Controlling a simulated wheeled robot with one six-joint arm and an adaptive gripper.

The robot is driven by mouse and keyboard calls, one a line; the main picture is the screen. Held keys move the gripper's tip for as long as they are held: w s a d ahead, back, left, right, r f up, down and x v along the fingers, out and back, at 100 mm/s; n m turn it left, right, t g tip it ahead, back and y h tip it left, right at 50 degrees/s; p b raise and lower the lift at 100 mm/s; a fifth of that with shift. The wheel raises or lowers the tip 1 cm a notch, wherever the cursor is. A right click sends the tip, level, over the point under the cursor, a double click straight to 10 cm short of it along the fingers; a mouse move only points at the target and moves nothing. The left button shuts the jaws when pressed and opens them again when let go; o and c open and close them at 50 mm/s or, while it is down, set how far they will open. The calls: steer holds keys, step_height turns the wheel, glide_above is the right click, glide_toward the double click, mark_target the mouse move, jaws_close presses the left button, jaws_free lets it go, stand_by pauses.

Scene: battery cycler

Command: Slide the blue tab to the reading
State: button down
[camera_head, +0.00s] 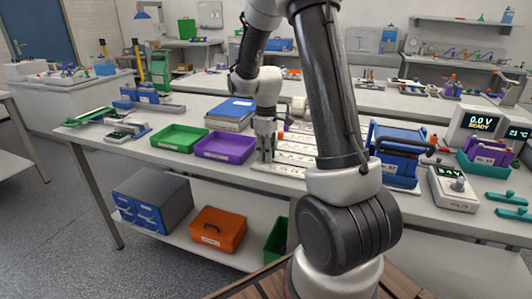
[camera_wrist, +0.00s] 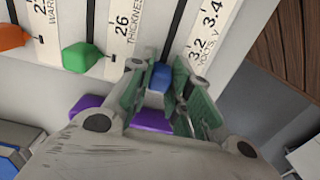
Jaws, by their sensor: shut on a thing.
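The blue tab (camera_wrist: 160,77) sits at the near end of its dark slot in the wrist view, below the 3.2 mark. The slot runs beside a white strip marked VOLTS, V (camera_wrist: 207,35), with 3.2 and 3.4 printed on it. My gripper (camera_wrist: 163,88) has its green-padded fingers shut on the blue tab; it also shows in the head view (camera_head: 265,156), low at the left end of the slider board (camera_head: 293,161). A grey meter (camera_head: 452,188) at the right of the bench has a small screen that seems to read 3.4 V.
Green (camera_wrist: 82,56) and orange (camera_wrist: 12,37) tabs sit in neighbouring slots. A purple tray (camera_head: 226,147) stands left of the board, a blue battery crate (camera_head: 398,152) right. A screen (camera_head: 481,122) reads 0.0 V READY.

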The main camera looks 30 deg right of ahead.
mark_target(286, 164)
steer(key=s+d, duration=0.4)
steer(key=s, duration=0.1)
steer(key=shift+s+d, duration=0.2)
steer(key=shift+s, duration=0.1)
steer(key=c, duration=1.3)
jaws_free()
step_height(286, 164, up, 12)
